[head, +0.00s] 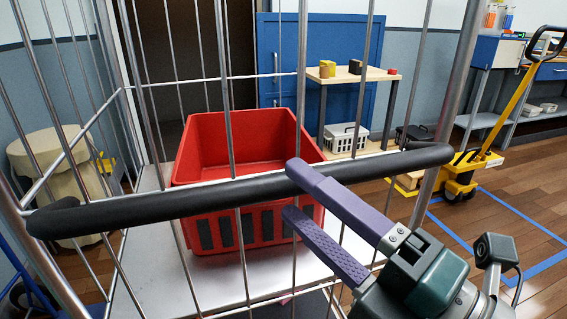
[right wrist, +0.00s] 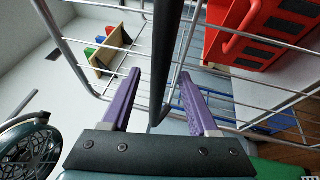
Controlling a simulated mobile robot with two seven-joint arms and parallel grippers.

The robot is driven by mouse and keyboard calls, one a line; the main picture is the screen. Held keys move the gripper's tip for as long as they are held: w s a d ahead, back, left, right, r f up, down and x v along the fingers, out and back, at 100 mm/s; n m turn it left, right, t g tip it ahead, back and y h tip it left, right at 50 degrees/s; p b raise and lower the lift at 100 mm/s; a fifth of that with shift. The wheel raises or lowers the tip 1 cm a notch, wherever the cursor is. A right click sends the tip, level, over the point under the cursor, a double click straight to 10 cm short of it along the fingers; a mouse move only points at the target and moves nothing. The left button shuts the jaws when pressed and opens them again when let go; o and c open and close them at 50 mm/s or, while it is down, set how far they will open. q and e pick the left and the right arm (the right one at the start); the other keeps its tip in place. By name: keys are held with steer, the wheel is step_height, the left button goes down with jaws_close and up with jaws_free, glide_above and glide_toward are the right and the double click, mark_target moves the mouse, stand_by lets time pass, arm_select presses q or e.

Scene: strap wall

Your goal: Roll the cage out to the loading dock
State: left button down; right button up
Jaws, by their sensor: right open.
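The cage (head: 218,50), of thin grey metal bars, stands right in front of me and fills the left and middle of the head view. Its black padded push handle (head: 150,208) runs across the near side. A red crate (head: 243,147) sits on the cage's pale floor (head: 150,265). My right gripper (head: 292,190) is open at the right part of the handle, its purple fingers one above and one below it. In the right wrist view the dark handle (right wrist: 161,50) lies between the spread fingers (right wrist: 160,85). My left gripper is not in view.
A yellow pallet truck (head: 465,170) stands at right beside blue floor lines (head: 530,268). A shelf trolley (head: 350,75) and a blue cabinet (head: 270,55) stand behind the cage. A beige drum-like object (head: 45,165) stands at left. Wooden floor is open at right.

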mark_target(294, 193)
steer(key=shift+x, duration=1.7)
steer(key=shift+c, duration=0.3)
jaws_close()
